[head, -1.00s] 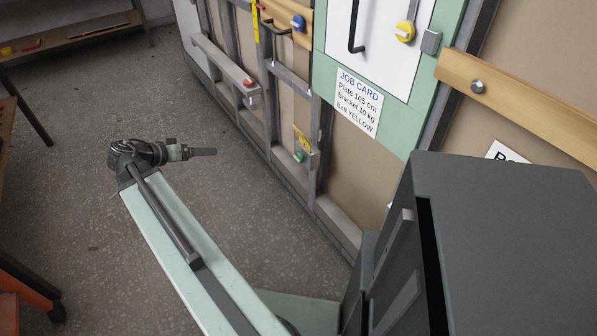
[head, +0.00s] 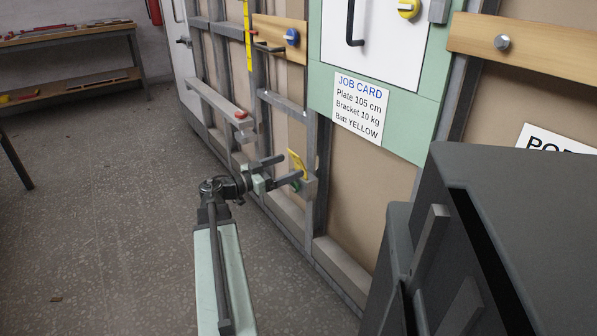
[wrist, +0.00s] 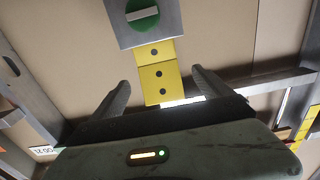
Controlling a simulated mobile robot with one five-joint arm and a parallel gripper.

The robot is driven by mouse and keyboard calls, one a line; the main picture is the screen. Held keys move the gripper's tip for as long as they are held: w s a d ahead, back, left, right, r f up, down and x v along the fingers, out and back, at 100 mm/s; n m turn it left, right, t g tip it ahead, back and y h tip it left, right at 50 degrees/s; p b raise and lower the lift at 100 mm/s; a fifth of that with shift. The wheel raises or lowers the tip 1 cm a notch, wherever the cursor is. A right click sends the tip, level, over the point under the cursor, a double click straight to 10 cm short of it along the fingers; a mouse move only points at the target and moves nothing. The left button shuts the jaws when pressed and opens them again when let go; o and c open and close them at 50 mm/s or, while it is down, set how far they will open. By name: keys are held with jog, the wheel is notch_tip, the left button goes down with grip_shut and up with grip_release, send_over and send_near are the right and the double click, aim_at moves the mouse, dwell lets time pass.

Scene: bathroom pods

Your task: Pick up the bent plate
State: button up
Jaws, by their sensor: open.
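The bent plate (wrist: 157,74) is yellow with dark holes and a fold across it. In the wrist view it shows between my two fingers, with space on both sides. It is attached at, or rests against, a grey block with a green slotted knob (wrist: 142,14); I cannot tell which. In the head view the plate (head: 297,163) stands at a wall post, just beyond my gripper (head: 286,169). My gripper is open and empty, its fingers pointing towards the plate. I cannot tell how deep the plate sits between them.
The wall frame has grey posts and a horizontal rail (head: 220,103) left of my gripper. A job card (head: 360,107) hangs on the green panel above right. A bench (head: 75,38) stands at the far left.

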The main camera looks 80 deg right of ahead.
aim_at(298, 163)
jog(key=x, duration=0.5)
jog(key=shift+s+f, duration=0.1)
jog(key=shift+f, duration=0.05)
grip_shut()
notch_tip(298, 163, up, 10)
jog(key=p, duration=1)
